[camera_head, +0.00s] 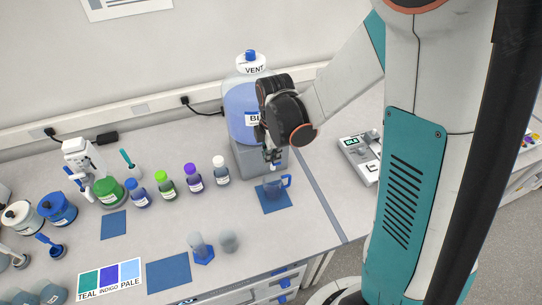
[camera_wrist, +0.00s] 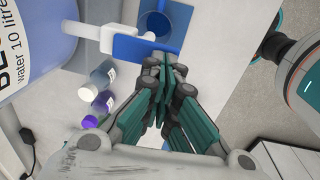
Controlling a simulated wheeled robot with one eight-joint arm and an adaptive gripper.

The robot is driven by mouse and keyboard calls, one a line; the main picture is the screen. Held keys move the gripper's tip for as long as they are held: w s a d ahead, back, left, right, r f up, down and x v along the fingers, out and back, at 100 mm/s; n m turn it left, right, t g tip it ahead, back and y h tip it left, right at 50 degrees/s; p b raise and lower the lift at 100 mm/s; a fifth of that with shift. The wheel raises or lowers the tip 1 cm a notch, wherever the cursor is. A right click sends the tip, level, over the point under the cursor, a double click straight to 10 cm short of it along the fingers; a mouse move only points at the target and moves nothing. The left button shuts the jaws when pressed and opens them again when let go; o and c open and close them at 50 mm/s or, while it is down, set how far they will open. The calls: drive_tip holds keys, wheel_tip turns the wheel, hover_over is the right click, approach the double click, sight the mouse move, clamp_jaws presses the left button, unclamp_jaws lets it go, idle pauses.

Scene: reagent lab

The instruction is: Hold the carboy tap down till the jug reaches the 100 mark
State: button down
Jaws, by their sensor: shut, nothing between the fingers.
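The carboy (camera_head: 240,108) of pale blue liquid stands on a grey block (camera_head: 245,160) by the wall; its side shows in the wrist view (camera_wrist: 35,35). Its white tap (camera_wrist: 112,38) has a blue lever (camera_wrist: 128,47). My gripper (camera_wrist: 160,58) is shut and empty, its fingertips at the lever's end; I cannot tell whether they touch it or whether the lever is pressed. The blue-tinted jug (camera_head: 272,186) stands upright on a blue mat (camera_head: 278,206) below the tap and shows in the wrist view (camera_wrist: 156,24). Its marks and liquid level are not readable.
Several small capped bottles (camera_head: 193,180) stand left of the carboy. A scale-like device (camera_head: 358,158) stands to the right. A beaker (camera_head: 229,241) and a cylinder (camera_head: 199,247) stand at the front, near an empty blue mat (camera_head: 168,273). Bare bench lies around the jug's mat.

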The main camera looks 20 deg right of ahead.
drive_tip(key=shift+s+f+t+b, duration=0.35)
drive_tip(key=shift+f+t+b, duration=0.4)
drive_tip(key=shift+b, duration=0.35)
drive_tip(key=shift+r, duration=0.25)
idle(3.3)
drive_tip(key=shift+r+p, duration=0.55)
drive_tip(key=shift+r, duration=0.15)
drive_tip(key=w+r+p+v, duration=0.1)
drive_tip(key=w+p+v, duration=0.2)
drive_tip(key=v, duration=0.9)
hover_over(273, 164)
drive_tip(key=shift+w+a+r, duration=0.1)
drive_tip(key=shift+r, duration=0.5)
idle(0.7)
